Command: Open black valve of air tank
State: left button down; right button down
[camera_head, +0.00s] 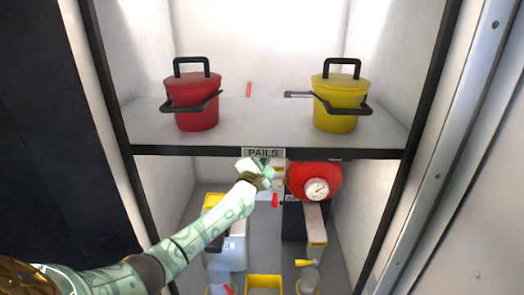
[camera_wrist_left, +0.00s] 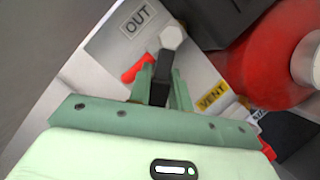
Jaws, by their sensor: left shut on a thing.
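The red air tank (camera_head: 303,178) with a round white gauge (camera_head: 317,189) is under the shelf in the head view. It also fills the upper right of the left wrist view (camera_wrist_left: 268,58). My left gripper (camera_head: 263,168) is just left of the tank, below the PAILS label. In the left wrist view its green fingers (camera_wrist_left: 162,92) are shut on the black valve handle (camera_wrist_left: 160,78), which has a pale hexagonal piece (camera_wrist_left: 171,38) at its far end. The gripper hides much of the handle. My right gripper is not in view.
A red lever (camera_wrist_left: 138,70) sits left of the fingers, near the OUT label (camera_wrist_left: 139,20); a VENT label (camera_wrist_left: 212,98) is at right. A red pail (camera_head: 194,100) and a yellow pail (camera_head: 341,103) stand on the shelf above. Containers, including a yellow bin (camera_head: 264,279), stand below.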

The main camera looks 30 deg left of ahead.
pick_arm(q)
jog(key=m+p, duration=0.1)
jog(key=p, duration=0.1)
jog(key=r+m+g+p, duration=0.1)
jog(key=m+p, duration=0.1)
jog(key=p, duration=0.1)
jog(key=r+m+h+p, duration=0.1)
jog(key=m+p, duration=0.1)
jog(key=shift+s+a+r, duration=0.15)
jog(key=shift+s+a, duration=0.05)
jog(key=shift+a, duration=0.05)
jog(key=shift+m+g+p, duration=0.5)
jog(key=shift+m+p, duration=0.3)
jog(key=shift+p, duration=0.5)
jog(key=c, duration=1.6)
grip_release()
jog(key=shift+o, duration=0.2)
jog(key=s+d+p, duration=0.2)
jog(key=s+p, duration=0.2)
jog(key=s, duration=1.2)
jog(key=shift+d+p, duration=0.3)
jog(key=shift+p, duration=0.05)
